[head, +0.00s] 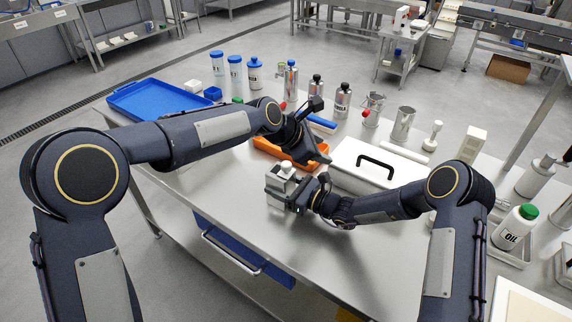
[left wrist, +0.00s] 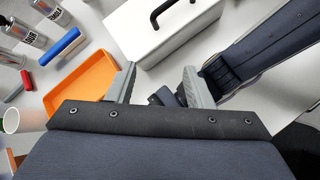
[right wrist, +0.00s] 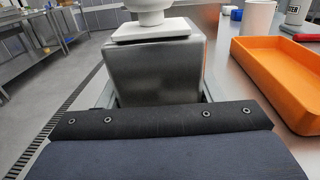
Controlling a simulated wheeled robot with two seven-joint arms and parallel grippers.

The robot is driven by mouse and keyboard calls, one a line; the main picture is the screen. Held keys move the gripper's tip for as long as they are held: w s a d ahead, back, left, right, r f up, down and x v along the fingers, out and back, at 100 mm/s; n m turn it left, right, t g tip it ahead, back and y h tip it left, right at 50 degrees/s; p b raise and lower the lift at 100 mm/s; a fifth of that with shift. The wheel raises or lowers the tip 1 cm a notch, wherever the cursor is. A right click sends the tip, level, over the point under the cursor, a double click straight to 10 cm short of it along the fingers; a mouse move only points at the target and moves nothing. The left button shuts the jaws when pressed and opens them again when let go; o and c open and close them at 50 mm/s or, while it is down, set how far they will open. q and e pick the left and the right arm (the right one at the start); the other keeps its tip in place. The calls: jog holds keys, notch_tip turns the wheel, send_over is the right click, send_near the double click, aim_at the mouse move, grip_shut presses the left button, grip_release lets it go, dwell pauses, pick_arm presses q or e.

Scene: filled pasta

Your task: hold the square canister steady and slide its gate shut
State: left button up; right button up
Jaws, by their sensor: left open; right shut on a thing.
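The square canister (head: 279,187) is a grey metal box with a white top and white round neck. It stands upright near the front edge of the table. In the right wrist view the canister (right wrist: 155,75) fills the middle, with a white square plate (right wrist: 152,30) on top. I cannot tell whether the gate is open. My right gripper (head: 296,196) is shut on the canister's body from the right side. My left gripper (head: 322,157) is open and empty, above and to the right of the canister; its two fingers (left wrist: 160,86) stand apart. The canister is not visible in the left wrist view.
An orange tray (head: 264,146) lies just behind the canister. A white box with a black handle (head: 345,172) stands to the right, close to both grippers. Several bottles and a blue tray (head: 150,108) are farther back. The table's front left is clear.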

pick_arm(q)
jog(key=s+d+t+h, duration=0.1)
jog(key=s+d+t, duration=0.1)
jog(key=s+d, duration=0.1)
jog(key=n+t+y, duration=0.4)
jog(key=n+t, duration=0.6)
jog(key=n, duration=0.2)
send_near(284, 167)
jog(key=x, duration=1.1)
jog(key=shift+w+d, duration=0.15)
jog(key=shift+w, duration=0.05)
grip_shut()
